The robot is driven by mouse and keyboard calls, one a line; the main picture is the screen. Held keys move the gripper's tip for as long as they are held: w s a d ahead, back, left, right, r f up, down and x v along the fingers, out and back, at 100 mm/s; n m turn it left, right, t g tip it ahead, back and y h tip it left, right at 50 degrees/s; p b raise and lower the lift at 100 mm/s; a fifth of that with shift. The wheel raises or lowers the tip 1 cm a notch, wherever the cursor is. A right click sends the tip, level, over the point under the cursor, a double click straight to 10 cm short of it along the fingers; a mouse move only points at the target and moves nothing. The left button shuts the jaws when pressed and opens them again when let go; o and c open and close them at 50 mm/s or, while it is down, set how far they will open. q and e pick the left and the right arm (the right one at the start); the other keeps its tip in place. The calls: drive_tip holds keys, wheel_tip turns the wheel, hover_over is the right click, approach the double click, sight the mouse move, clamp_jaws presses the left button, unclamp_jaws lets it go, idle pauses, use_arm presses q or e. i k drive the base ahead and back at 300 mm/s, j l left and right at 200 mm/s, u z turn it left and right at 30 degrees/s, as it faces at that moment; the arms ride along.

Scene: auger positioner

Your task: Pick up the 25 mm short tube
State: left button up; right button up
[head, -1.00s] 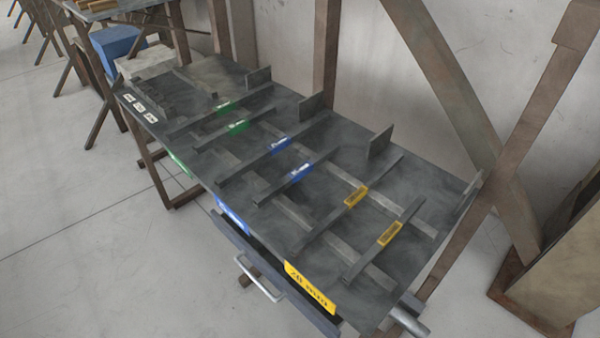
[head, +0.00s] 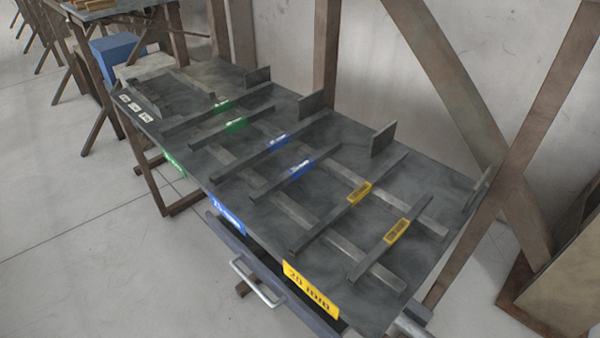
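No 25 mm short tube can be made out on the dark metal table (head: 345,215). A blue label (head: 227,216) on the table's front edge is too small to read clearly. The yellow label (head: 310,289) to its right reads 20 mm. Pairs of raised bars run across the tabletop, with green, blue and yellow tags; the slots between them look empty. A grey rounded metal piece (head: 412,327) shows partly at the table's lower right corner; I cannot tell what it is. Neither of my grippers is in view.
A dark bar with a silver handle (head: 258,283) sits below the table's front edge. Upright plates (head: 383,139) stand along the back edge. Brown steel beams (head: 450,85) rise behind the table. A blue box (head: 117,47) is at the far left. The floor at left is clear.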

sight(258, 196)
drive_tip(key=z, duration=0.65)
drive_tip(key=j+z, duration=0.4)
drive_tip(key=k+j+z, duration=0.1)
drive_tip(key=j+z, duration=0.3)
drive_tip(key=k+j+z, duration=0.15)
drive_tip(key=j+z, duration=0.2)
drive_tip(key=k+j, duration=0.2)
drive_tip(key=j, duration=0.25)
drive_tip(key=k+j+z, duration=0.1)
drive_tip(key=j, duration=0.35)
drive_tip(key=k+j+z, duration=0.1)
drive_tip(key=k+j, duration=0.4)
drive_tip(key=j, duration=0.3)
